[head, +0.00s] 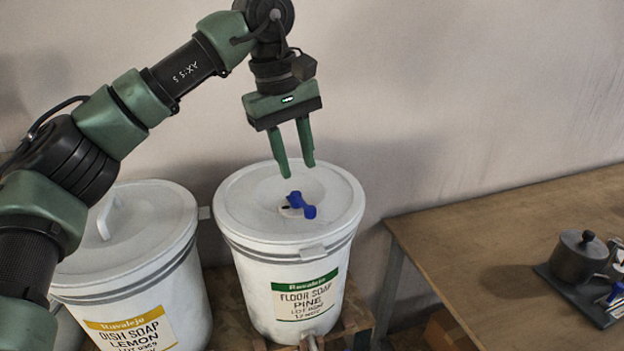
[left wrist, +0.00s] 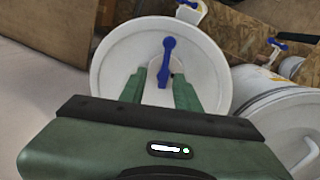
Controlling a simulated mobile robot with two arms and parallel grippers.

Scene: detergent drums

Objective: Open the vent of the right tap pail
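The right tap pail (head: 292,243) is a white drum labelled "Floor Soap Pine" with a flat lid. A blue vent lever (head: 298,206) sits on its lid beside a small dark hole. In the left wrist view the blue lever (left wrist: 168,62) lies in front of and between the fingertips. My left gripper (head: 297,172) points down above the lid with its green fingers apart and nothing between them in the head view. It also shows in the left wrist view (left wrist: 159,80). Whether the fingers touch the lid is hard to tell. My right gripper is not in view.
A "Dish Soap Lemon" drum (head: 131,255) with a lid handle stands close on the left. A wooden table (head: 480,250) at right holds a grey pot (head: 579,257) on a dark tray. A wall rises behind the drums.

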